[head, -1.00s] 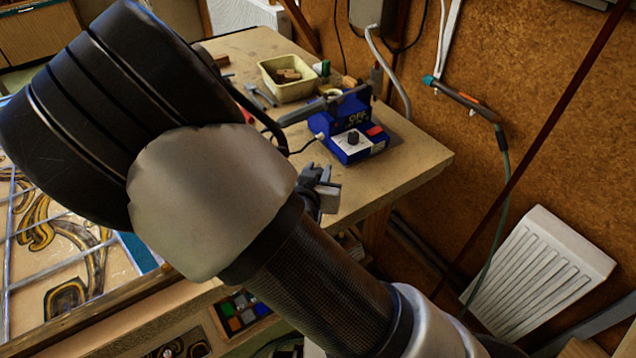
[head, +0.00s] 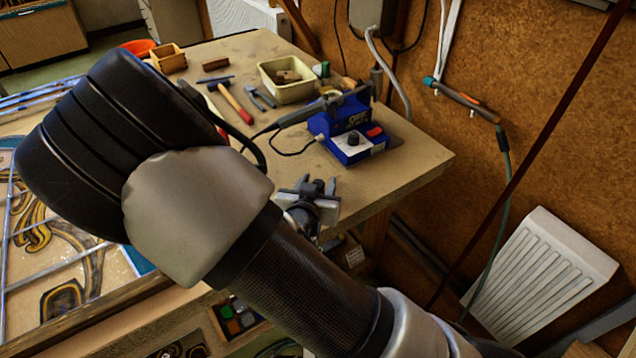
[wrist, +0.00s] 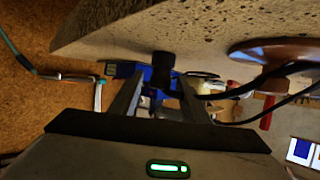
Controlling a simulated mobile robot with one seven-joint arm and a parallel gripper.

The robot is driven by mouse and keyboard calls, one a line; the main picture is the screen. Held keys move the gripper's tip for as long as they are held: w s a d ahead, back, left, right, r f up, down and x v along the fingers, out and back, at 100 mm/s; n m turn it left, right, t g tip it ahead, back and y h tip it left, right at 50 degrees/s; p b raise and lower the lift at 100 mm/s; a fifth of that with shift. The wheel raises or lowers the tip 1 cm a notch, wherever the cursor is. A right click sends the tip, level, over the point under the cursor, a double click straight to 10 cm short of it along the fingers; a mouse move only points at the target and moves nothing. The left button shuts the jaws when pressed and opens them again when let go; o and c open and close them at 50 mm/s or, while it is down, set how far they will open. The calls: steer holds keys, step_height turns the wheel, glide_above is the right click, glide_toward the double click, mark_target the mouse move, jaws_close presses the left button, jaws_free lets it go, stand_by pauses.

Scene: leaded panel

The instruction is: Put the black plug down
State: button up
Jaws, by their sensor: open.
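The black plug (wrist: 162,62) shows in the wrist view between my fingertips, at the edge of the bench top, with dark cable behind it. It seems to touch the bench, but I cannot tell for sure. My gripper (wrist: 155,84) is open, with one finger on each side of the plug; whether either finger touches it is unclear. In the head view my gripper (head: 313,190) is low at the bench's near right edge, partly behind my arm. A small dark piece between its fingers there looks like the plug.
The blue soldering station (head: 347,135) stands just beyond my gripper on the bench (head: 415,160). A cream tub (head: 288,88), a red-handled hammer (head: 236,104) and other tools lie further back. The leaded panel (head: 105,262) is at left. A white radiator (head: 540,270) stands right.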

steer(key=shift+r, duration=0.15)
steer(key=p+v, duration=0.1)
steer(key=v, duration=0.2)
steer(key=p+v, duration=0.1)
steer(key=v, duration=0.3)
steer(key=p+v, duration=0.1)
steer(key=v, duration=0.2)
steer(key=shift+s+r, duration=0.25)
steer(key=shift+r, duration=0.25)
steer(key=shift+s+a+f+p, duration=0.15)
steer(key=shift+s+p, duration=0.5)
steer(key=shift+p, duration=0.6)
steer(key=shift+f, duration=0.1)
